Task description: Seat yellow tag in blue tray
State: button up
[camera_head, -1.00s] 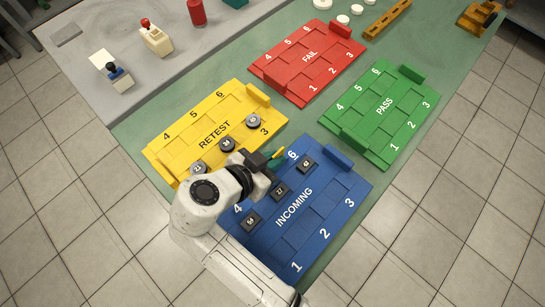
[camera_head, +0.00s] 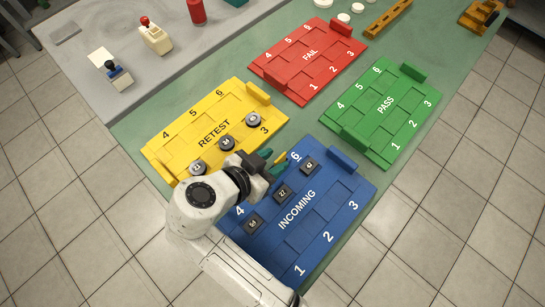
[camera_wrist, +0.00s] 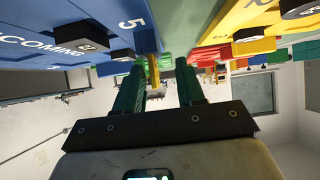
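The blue INCOMING tray (camera_head: 318,226) lies on the green table in front of my arm. A small yellow tag (camera_head: 281,157) shows at the tray's upper left edge, near the number 6. My gripper (camera_head: 273,162) is over that edge with its teal fingers spread apart. In the wrist view the tag (camera_wrist: 153,73) stands upright between the fingers, closer to the left one, with a gap to the right one. I cannot tell whether it touches the left finger or is fully seated in the tray. My arm hides the tray's left end.
Dark numbered blocks, one of them (camera_head: 283,193), sit in the blue tray. The yellow RETEST tray (camera_head: 180,138) with dark round pieces lies close on the left. Red (camera_head: 300,62) and green (camera_head: 385,105) trays lie beyond. Green table shows between the trays.

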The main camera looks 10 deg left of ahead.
jog(key=v, duration=1)
jog(key=shift+a+r, duration=0.15)
